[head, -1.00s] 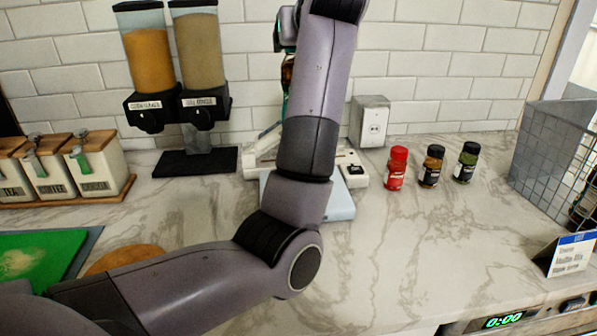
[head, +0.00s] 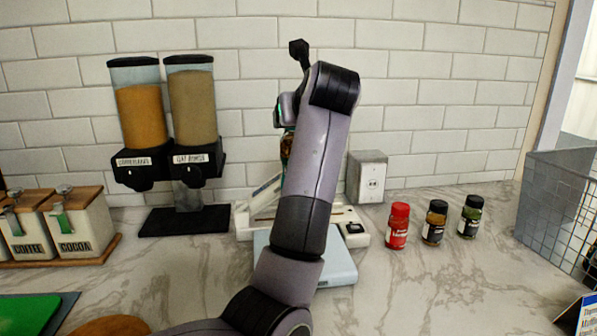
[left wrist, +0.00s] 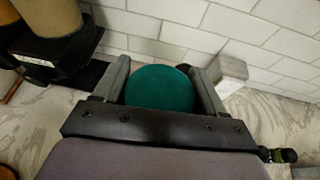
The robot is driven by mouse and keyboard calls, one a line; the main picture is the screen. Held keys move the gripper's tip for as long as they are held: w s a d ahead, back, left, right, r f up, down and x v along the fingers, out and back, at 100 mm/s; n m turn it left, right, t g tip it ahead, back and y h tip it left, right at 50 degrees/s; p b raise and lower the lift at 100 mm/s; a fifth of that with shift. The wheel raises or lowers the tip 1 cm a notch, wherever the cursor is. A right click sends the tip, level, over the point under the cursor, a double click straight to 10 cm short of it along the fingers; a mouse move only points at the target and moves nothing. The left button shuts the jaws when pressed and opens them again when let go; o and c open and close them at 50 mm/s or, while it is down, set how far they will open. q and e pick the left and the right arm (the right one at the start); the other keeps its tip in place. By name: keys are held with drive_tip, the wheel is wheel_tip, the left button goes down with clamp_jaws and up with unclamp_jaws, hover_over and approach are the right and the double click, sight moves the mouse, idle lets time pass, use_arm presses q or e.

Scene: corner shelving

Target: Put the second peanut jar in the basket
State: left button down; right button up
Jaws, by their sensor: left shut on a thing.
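My left gripper (left wrist: 165,88) is shut on a jar with a round green lid (left wrist: 160,88), which I take to be the peanut jar; its label cannot be read. In the head view only a narrow brown and green strip of the jar (head: 287,146) shows beside my left arm. My arm hides the rest of it. It is held up in front of the tiled wall, above the scale. The wire basket (head: 548,211) stands at the right edge of the counter, well away from the jar. My right gripper is not in view.
A white-and-blue scale (head: 341,269) sits below my arm. Two cereal dispensers (head: 167,130) stand to the left. Three small spice jars, one of them red (head: 397,226), stand between scale and basket.

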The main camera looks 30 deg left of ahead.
use_arm(q)
wheel_tip(320, 180, down, 10)
drive_tip(key=shift+r, duration=0.15)
idle(0.4)
drive_tip(key=shift+f, duration=0.2)
drive_tip(key=shift+c, duration=0.4)
unclamp_jaws()
